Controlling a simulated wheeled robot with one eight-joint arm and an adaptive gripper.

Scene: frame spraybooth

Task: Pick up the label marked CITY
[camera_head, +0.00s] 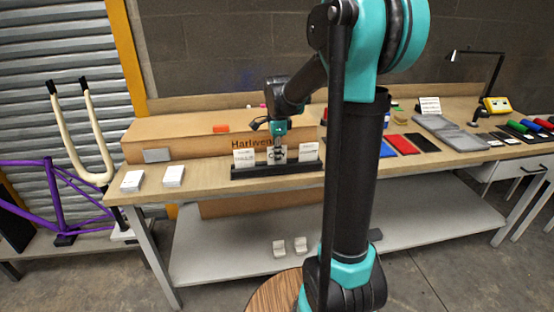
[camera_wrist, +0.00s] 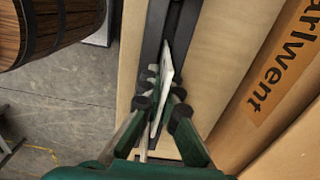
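A black rack (camera_head: 262,171) near the front edge of the bench holds a row of three white label cards: a left card (camera_head: 244,158), a middle card (camera_head: 278,158) and a right card (camera_head: 309,152). Their print is too small to read, so I cannot tell which says CITY. My gripper (camera_head: 279,147) is at the middle card, pointing down. In the wrist view my gripper (camera_wrist: 163,94) has its fingers drawn in on both sides of a white card (camera_wrist: 168,68), seen nearly edge-on and slightly slanted. It looks shut on that card, low at the rack (camera_wrist: 182,40).
Two white card stacks (camera_head: 132,180) (camera_head: 173,176) lie on the bench to the left. Flat coloured pieces and grey trays (camera_head: 460,138) lie to the right. A wooden barrel (camera_wrist: 45,25) stands below the bench front.

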